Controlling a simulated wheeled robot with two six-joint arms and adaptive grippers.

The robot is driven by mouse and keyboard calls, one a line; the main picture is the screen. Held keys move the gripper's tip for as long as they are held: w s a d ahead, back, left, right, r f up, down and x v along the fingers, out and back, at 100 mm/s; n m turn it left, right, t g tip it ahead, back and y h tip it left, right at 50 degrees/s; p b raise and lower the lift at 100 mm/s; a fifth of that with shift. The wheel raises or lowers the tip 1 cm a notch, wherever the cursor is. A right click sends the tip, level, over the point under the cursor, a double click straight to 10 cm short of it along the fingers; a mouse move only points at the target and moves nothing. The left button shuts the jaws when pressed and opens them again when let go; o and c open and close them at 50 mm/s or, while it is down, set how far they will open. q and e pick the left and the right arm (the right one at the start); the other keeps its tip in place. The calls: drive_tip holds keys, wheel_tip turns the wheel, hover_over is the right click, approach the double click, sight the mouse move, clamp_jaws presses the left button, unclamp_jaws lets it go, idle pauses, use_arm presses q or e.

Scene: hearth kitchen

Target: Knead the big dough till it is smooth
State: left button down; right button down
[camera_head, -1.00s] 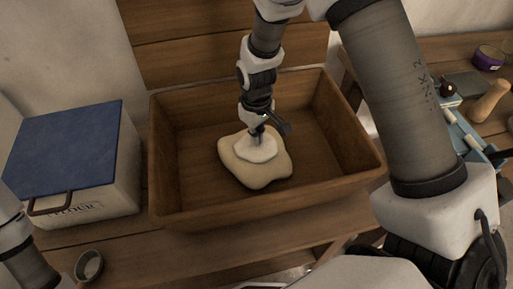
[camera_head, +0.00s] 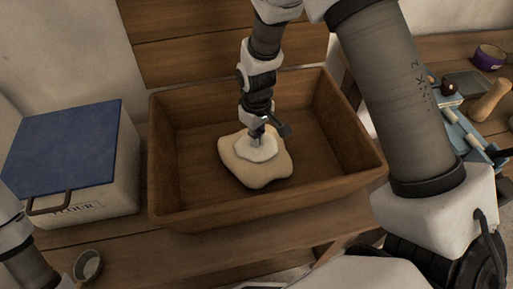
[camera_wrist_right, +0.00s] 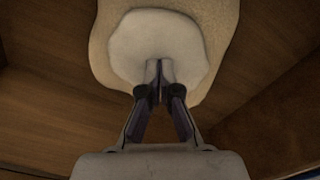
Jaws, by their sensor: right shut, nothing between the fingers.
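My left gripper is out of view; only part of the left arm shows.
A white flour bin (camera_head: 90,205) with a blue lid (camera_head: 65,147) stands left of the trough. A small cup (camera_head: 88,265) is at the front left. A purple-banded bowl (camera_head: 489,57) and a wooden pestle-like tool (camera_head: 490,100) sit at the right.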

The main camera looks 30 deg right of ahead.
drive_tip(key=shift+f, duration=0.65)
drive_tip(key=shift+f+p, duration=0.7)
drive_tip(key=shift+p, duration=0.3)
idle(1.8)
idle(0.4)
wheel_tip(320, 180, up, 4)
drive_tip(key=p, duration=0.4)
drive_tip(key=shift+f, duration=0.2)
idle(0.4)
